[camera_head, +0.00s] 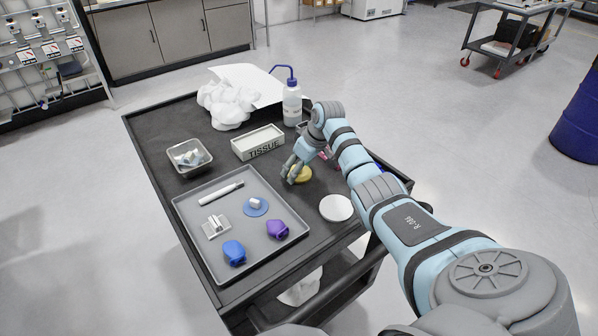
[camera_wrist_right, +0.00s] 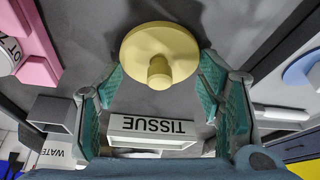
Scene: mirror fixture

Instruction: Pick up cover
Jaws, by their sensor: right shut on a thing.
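A yellow round cover (camera_head: 301,175) with a central knob is at my right gripper (camera_head: 294,168), over the dark cart top. In the right wrist view, the cover (camera_wrist_right: 150,42) lies between the two green-padded fingers of the right gripper (camera_wrist_right: 162,72), with its knob facing the camera. The right gripper is shut on the cover. In the head view, the fingers hide part of the cover, and I cannot tell whether it touches the cart. My left gripper is not in view.
A grey tray (camera_head: 190,230) holds a blue disc (camera_head: 256,207), blue and purple pieces and a marker. A TISSUE box (camera_head: 258,143), wash bottle (camera_head: 292,103), crumpled white cloth (camera_head: 228,105) and small metal tray (camera_head: 189,158) stand behind. A white disc (camera_head: 336,208) lies near the arm.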

